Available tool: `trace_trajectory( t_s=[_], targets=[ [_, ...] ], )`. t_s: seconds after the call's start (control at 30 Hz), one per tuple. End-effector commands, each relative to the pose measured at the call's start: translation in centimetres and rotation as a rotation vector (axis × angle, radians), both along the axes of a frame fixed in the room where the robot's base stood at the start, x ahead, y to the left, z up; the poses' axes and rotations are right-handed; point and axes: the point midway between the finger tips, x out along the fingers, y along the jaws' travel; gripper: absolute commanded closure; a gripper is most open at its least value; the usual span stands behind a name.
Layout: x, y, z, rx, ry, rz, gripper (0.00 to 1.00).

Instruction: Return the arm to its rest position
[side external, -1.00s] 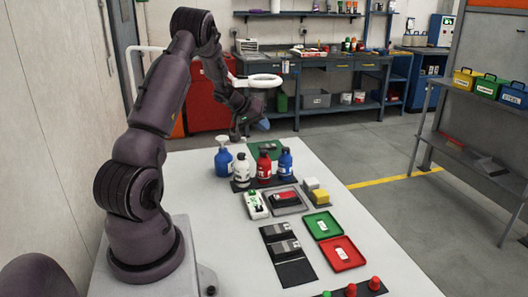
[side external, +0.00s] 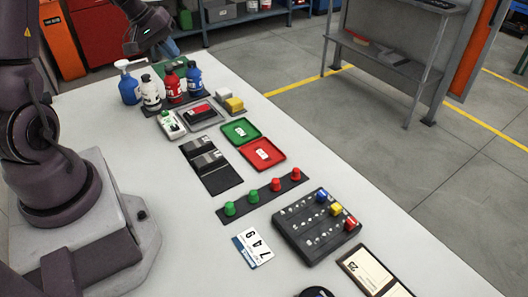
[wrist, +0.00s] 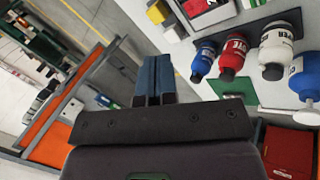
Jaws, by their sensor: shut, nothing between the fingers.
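My gripper (side external: 171,48) is at the far end of the white table in the side view, just behind the row of bottles and apart from them. In the wrist view its two blue fingers (wrist: 153,78) are closed together with nothing between them. My arm is bent, and its upper part is cut off by the top edge of the side view.
Blue (side external: 194,78), red (side external: 172,86) and white (side external: 150,92) bottles and a blue spray bottle (side external: 129,86) stand near the gripper. Green (side external: 240,131) and red (side external: 262,154) trays and a button box (side external: 318,226) lie nearer. The table's right edge is clear.

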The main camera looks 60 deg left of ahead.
Motion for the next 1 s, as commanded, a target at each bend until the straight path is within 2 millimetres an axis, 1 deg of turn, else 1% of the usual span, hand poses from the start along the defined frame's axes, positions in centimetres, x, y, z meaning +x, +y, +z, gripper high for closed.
trace_trajectory(
  t_s=[0.03,0.13,0.17,0.2,0.3,0.4,0.5,0.63,0.8,0.9,1.0],
  targets=[
    [0.0,-2.8,1.5,0.008,0.023,-0.056,1.00],
    [-0.8,-7.9,3.9,0.041,0.082,-0.168,1.00],
    [-1.2,-9.4,4.6,0.057,0.098,-0.202,1.00],
    [-1.8,-11.4,5.4,0.084,0.119,-0.249,1.00],
    [-3.7,-15.6,7.3,0.171,0.153,-0.366,1.00],
    [-5.8,-19.2,8.7,0.278,0.162,-0.481,1.00],
    [-8.0,-21.9,9.9,0.395,0.141,-0.595,1.00],
    [-10.0,-24.5,11.2,0.535,0.070,-0.733,1.00],
    [-11.0,-27.0,12.9,0.615,-0.052,-0.828,1.00],
    [-11.1,-27.6,13.5,0.627,-0.089,-0.854,1.00],
    [-11.0,-27.8,13.5,0.625,-0.089,-0.862,1.00]
  ],
)
